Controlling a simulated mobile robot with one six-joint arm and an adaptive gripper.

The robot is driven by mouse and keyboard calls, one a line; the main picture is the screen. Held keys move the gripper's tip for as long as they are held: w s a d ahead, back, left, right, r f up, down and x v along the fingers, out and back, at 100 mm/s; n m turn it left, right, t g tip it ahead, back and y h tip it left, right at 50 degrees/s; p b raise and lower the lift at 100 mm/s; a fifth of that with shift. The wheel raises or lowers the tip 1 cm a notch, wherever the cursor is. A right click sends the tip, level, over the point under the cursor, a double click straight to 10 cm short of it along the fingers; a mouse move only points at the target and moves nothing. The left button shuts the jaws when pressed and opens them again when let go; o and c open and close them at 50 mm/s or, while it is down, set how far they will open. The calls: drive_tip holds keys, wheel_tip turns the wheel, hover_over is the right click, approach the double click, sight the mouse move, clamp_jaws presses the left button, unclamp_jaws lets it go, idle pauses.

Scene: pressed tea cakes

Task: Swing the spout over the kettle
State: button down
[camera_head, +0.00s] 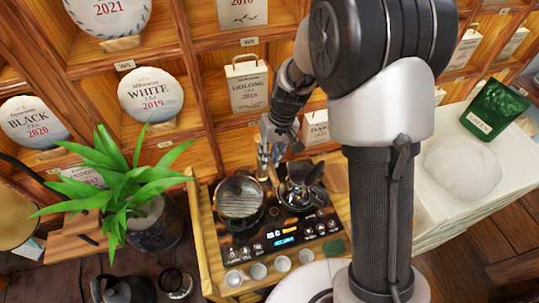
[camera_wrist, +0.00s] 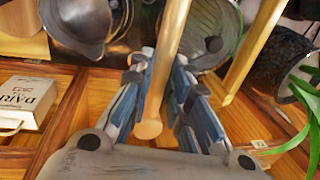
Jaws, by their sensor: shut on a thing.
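The spout is a pale brass-coloured bar (camera_wrist: 172,40) running between my fingers in the wrist view, its rounded end near my palm. In the head view a short piece of it (camera_head: 273,174) shows between the two vessels. My gripper (camera_head: 264,160) is shut on it; its blue-grey fingers (camera_wrist: 166,75) lie on both sides. The kettle (camera_head: 300,188), dark metal, stands on the right of the hob; in the wrist view it is at the upper left (camera_wrist: 78,22). A round vessel with a ribbed top (camera_head: 239,199) stands on the hob's left.
The black hob (camera_head: 270,238) has lit displays and several pale round pieces along its front. A potted plant (camera_head: 150,222) stands left. Shelves with tea cakes and a Darjeeling-type box (camera_wrist: 25,100) rise behind. A white counter (camera_head: 440,200) with a green packet (camera_head: 494,110) is at right.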

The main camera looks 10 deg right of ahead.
drive_tip(key=shift+d, duration=0.1)
drive_tip(key=shift+w+d+n+g+h, duration=0.2)
drive_tip(key=shift+w+d+n, duration=0.5)
drive_tip(key=shift+n, duration=0.75)
drive_tip(key=shift+w+d+n+g+h, duration=0.2)
drive_tip(key=shift+w+d+n, duration=0.5)
drive_tip(key=shift+n, duration=0.8)
drive_tip(key=shift+w+d+n+g+h, duration=0.1)
drive_tip(key=shift+w+d+n+g, duration=0.3)
drive_tip(key=shift+d+n, duration=0.8)
drive_tip(key=shift+w+a+n, duration=0.1)
drive_tip(key=shift+a+n, duration=0.2)
drive_tip(key=shift+n, duration=0.05)
drive_tip(key=c, duration=1.5)
unclamp_jaws()
